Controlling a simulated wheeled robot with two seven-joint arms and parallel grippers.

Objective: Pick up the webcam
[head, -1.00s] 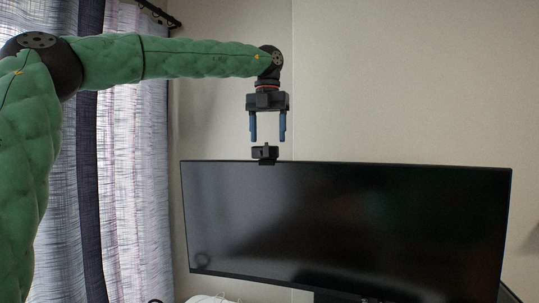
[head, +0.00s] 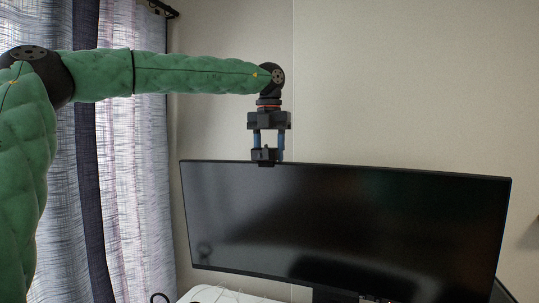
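The webcam (head: 265,156) is a small black device sitting on the top edge of the monitor (head: 350,230), left of its middle. My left gripper (head: 269,157) points straight down at it from above. Its two blue fingers stand apart. The left finger's lower end is hidden behind the webcam, and the right finger comes down along the webcam's right side. I cannot tell whether the fingers press on the webcam. My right gripper is out of view.
The wide dark monitor fills the lower right. A plain wall (head: 410,80) is behind it, with free room above the monitor. A curtain (head: 135,190) hangs at the left. A white object (head: 215,294) with thin wires lies below the monitor's left corner.

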